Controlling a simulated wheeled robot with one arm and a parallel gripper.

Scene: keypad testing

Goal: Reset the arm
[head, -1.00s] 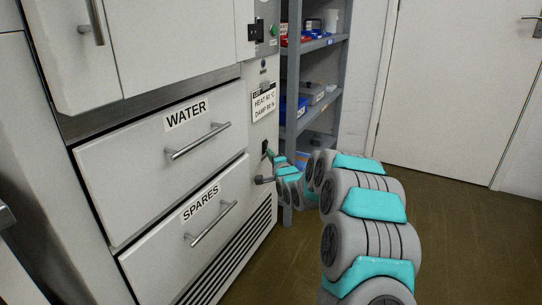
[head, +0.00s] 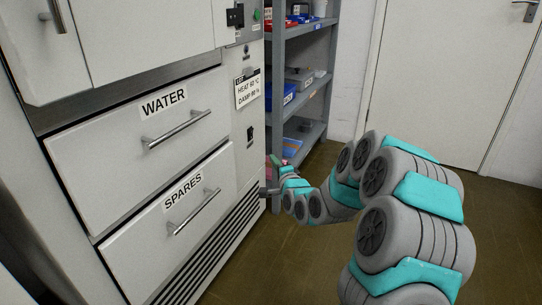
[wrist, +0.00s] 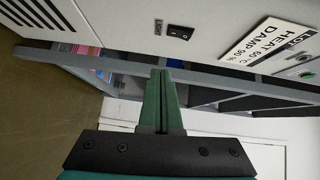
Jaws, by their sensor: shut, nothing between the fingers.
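My arm, grey with teal bands, reaches from the lower right of the head view toward the cabinet's right edge. My gripper (head: 272,161) is at its far end, small there, beside the cabinet's front. In the wrist view my gripper (wrist: 162,128) shows two green fingers pressed together with nothing between them. A black rocker switch (wrist: 181,31) on the cabinet's panel lies ahead of the fingertips and apart from them. The same switch (head: 250,134) shows in the head view, above and left of the gripper.
The white cabinet has a WATER drawer (head: 92,152) and a SPARES drawer (head: 148,228), both closed. A label reading HEAT and DAMP (head: 248,89) is on its panel. A grey shelf rack (head: 303,55) with bins stands behind. Floor (head: 275,262) is open between cabinet and arm.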

